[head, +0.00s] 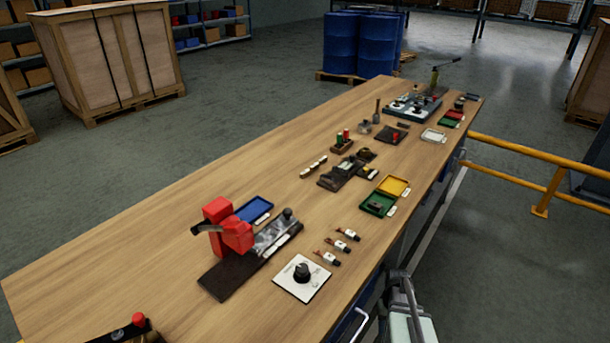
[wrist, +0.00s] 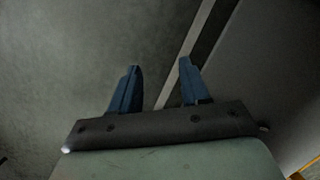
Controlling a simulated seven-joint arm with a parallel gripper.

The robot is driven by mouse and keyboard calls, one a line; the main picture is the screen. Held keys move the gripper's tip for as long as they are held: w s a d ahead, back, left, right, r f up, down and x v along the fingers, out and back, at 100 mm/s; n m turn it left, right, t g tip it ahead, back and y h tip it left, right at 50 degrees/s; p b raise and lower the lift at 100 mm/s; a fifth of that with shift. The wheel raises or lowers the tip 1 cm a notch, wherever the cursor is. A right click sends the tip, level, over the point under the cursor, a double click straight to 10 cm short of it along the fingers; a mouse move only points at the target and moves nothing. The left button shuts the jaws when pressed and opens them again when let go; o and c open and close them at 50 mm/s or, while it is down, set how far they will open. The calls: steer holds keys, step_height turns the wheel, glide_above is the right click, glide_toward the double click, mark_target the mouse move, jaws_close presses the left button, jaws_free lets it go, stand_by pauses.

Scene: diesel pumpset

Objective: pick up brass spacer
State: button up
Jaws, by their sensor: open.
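No brass spacer can be told for certain in the head view. A short row of small pale, brass-like pieces (head: 313,167) lies on the wooden workbench (head: 170,220) near its middle, but they are too small to identify. My gripper (wrist: 159,64) is open and empty in the wrist view, its two blue fingers apart over grey floor. None of the bench parts shows between the fingers. The fingers cannot be made out in the head view.
The bench holds a red press (head: 228,228), blue tray (head: 254,210), yellow tray (head: 393,187), green tray (head: 378,204), white dial plate (head: 301,279) and several small wired parts (head: 337,245). A yellow railing (head: 525,153) runs along the right. The bench's left side is mostly bare.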

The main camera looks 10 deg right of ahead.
steer(key=w+d+r+m+h, duration=0.1)
steer(key=w+d+r, duration=0.3)
steer(key=d+r, duration=0.3)
steer(key=w+d+r+t+h, duration=0.1)
steer(key=w+d+r+h, duration=0.1)
steer(key=w+d+r, duration=0.45)
steer(key=w+d+r+m+h, duration=0.1)
steer(key=w+d+r, duration=0.3)
steer(key=r, duration=0.5)
steer(key=w+d+r+t+h, duration=0.1)
steer(key=w+r+t+h, duration=0.1)
steer(key=w+r, duration=1.1)
steer(key=w+r+t+h, duration=0.2)
steer(key=w+r, duration=0.7)
steer(key=r, duration=0.8)
steer(key=w+a+r+t, duration=0.1)
steer(key=w+a+r, duration=0.3)
steer(key=m+g+y, duration=0.3)
steer(key=m+y, duration=0.2)
steer(key=y, duration=0.3)
glide_above(305, 172)
step_height(305, 172, down, 7)
step_height(305, 172, down, 13)
steer(key=shift+w+f, duration=0.1)
steer(key=shift+f, duration=0.05)
